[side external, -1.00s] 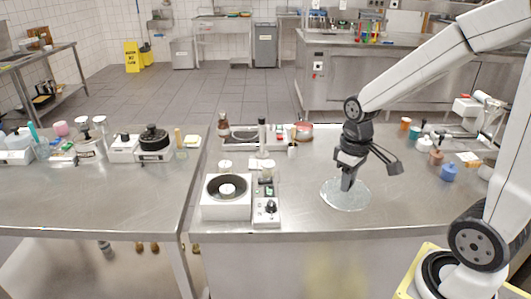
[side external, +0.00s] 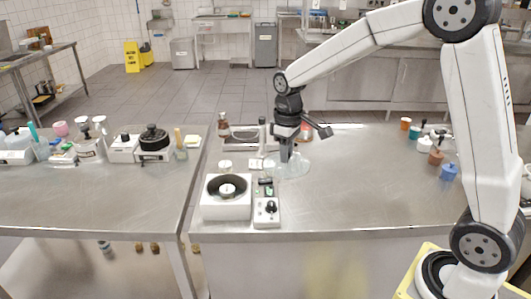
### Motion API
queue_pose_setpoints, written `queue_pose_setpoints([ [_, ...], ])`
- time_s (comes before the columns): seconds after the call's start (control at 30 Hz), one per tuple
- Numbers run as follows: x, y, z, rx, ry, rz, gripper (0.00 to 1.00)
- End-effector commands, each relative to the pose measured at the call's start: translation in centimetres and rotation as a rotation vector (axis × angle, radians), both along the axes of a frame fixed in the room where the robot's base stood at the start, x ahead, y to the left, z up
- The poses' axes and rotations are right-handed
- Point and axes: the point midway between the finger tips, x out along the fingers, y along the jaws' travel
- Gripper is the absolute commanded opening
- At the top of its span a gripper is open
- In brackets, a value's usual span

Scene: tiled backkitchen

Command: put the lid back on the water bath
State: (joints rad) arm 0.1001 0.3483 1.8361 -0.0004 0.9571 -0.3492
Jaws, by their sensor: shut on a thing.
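The water bath (side external: 240,209) is a white square box with a round dark opening at the front left of the steel table. Its top is uncovered, and a pale round piece sits in the middle of the opening. My gripper (side external: 285,160) is shut on the clear round lid (side external: 293,170), behind and to the right of the bath. The lid is a see-through disc and looks roughly level. I cannot tell exactly how high it is above the table. The fingertips are small and partly hidden by the gripper body.
A control box (side external: 267,213) with a dark knob adjoins the bath's right side. Small bottles and a tray (side external: 240,143) stand behind the bath. A blue bottle (side external: 448,173) and several others stand at the right. The table's middle right is clear.

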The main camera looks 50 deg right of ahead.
Motion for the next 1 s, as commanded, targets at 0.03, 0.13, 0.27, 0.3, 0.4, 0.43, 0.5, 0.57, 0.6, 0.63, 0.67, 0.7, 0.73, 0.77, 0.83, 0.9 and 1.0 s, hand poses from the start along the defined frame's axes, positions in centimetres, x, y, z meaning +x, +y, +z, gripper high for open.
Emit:
queue_pose_setpoints([
  [0.03,1.1,0.5,-0.1,0.0,0.0,0.019,0.0],
  [0.13,2.9,1.4,-0.1,0.0,0.0,0.052,0.0],
  [0.27,5.3,2.7,-0.2,0.0,0.0,0.095,0.0],
  [0.3,6.0,3.1,-0.3,0.0,-0.001,0.109,0.0],
  [0.4,7.6,4.2,-0.4,0.0,-0.001,0.143,0.0],
  [0.43,8.1,4.6,-0.5,0.0,-0.001,0.153,0.0],
  [0.5,9.2,5.5,-0.7,0.0,0.001,0.176,0.0],
  [0.57,10.1,6.2,-0.8,-0.001,-0.001,0.195,0.0],
  [0.6,10.6,6.6,-0.9,-0.001,-0.001,0.208,0.0],
  [0.63,10.9,7.0,-1.0,0.0,0.0,0.217,0.0],
  [0.67,11.3,7.3,-1.0,-0.001,-0.001,0.225,0.0],
  [0.7,11.7,7.6,-1.2,-0.001,-0.001,0.234,0.0],
  [0.73,11.9,7.9,-1.2,-0.001,-0.001,0.241,0.0],
  [0.77,12.1,8.2,-1.2,-0.001,-0.001,0.247,0.0],
  [0.83,12.6,8.7,-1.4,0.0,0.0,0.258,0.0],
  [0.9,12.9,9.0,-1.4,-0.001,-0.001,0.266,0.0],
  [1.0,13.1,9.2,-1.5,-0.001,-0.001,0.273,0.0],
])
